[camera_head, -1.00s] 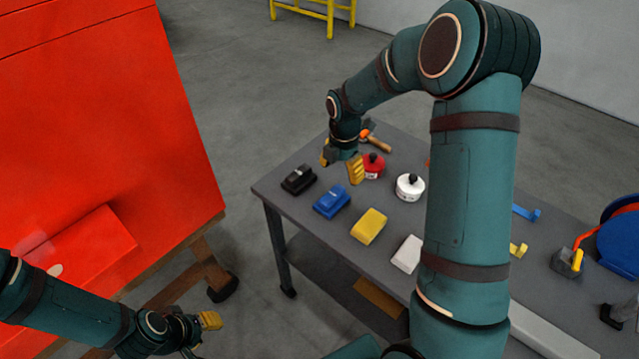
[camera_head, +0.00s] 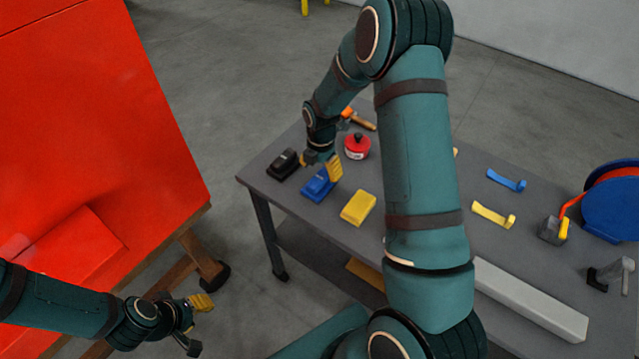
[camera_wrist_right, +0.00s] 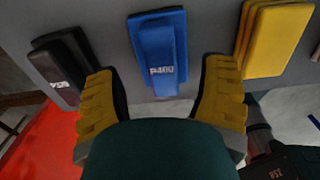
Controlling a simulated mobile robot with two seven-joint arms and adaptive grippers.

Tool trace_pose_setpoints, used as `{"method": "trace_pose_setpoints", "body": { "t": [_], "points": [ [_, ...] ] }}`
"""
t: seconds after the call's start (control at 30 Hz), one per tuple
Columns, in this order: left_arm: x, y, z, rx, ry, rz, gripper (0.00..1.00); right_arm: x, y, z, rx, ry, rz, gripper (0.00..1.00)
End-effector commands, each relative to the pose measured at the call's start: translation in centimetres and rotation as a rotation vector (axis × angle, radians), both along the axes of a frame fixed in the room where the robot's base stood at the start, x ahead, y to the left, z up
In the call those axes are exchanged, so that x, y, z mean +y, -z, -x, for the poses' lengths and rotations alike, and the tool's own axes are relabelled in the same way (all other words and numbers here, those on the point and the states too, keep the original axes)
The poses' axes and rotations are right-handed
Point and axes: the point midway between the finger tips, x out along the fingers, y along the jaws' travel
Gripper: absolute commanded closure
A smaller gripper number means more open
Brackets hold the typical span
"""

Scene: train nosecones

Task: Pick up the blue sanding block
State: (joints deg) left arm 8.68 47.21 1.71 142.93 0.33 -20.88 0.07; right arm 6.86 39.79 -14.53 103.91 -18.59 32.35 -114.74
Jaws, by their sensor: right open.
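The blue sanding block (camera_head: 317,186) lies on the grey table near its front left edge. In the right wrist view the blue block (camera_wrist_right: 160,50) sits between and beyond the fingers, with a white "P400" mark. My right gripper (camera_head: 320,168) is over the block, open and empty, its yellow pads on either side of it in the wrist view (camera_wrist_right: 161,105). It partly hides the block in the head view. Whether it touches the block I cannot tell. My left gripper (camera_head: 196,322) is low at the left, away from the table; its jaws are unclear.
A black block (camera_head: 283,164) and a yellow block (camera_head: 358,208) lie on either side of the blue one. A red round tool (camera_head: 357,147) stands behind. My right arm hides the table's middle. A red panel (camera_head: 90,130) stands at the left.

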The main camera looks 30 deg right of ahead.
Motion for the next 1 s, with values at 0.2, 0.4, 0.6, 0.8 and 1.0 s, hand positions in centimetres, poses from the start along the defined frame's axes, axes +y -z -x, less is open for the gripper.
{"method": "trace_pose_setpoints", "body": {
  "t": [0.2, 0.4, 0.6, 0.8, 1.0],
  "points": [
    [0.0, -0.3, 0.0, 0.000, 0.000, 0.001, 0.61, 0.7, 3.2, 0.5, 0.003, -0.002, 0.000, 0.29],
    [0.0, -0.3, 0.0, 0.000, 0.000, 0.001, 0.61, 0.7, 4.3, 0.5, 0.001, 0.000, 0.000, 0.29],
    [0.0, -0.3, 0.0, 0.000, 0.000, 0.001, 0.61, 0.7, 4.3, 0.5, 0.000, 0.000, 0.000, 0.31],
    [0.0, -0.3, 0.0, 0.000, 0.000, 0.001, 0.61, 0.7, 4.3, 0.5, 0.000, -0.001, 0.000, 1.00],
    [0.0, -0.3, 0.0, 0.000, 0.000, 0.001, 0.61, 0.7, 4.3, 0.5, 0.001, -0.001, 0.000, 1.00]
  ]
}}
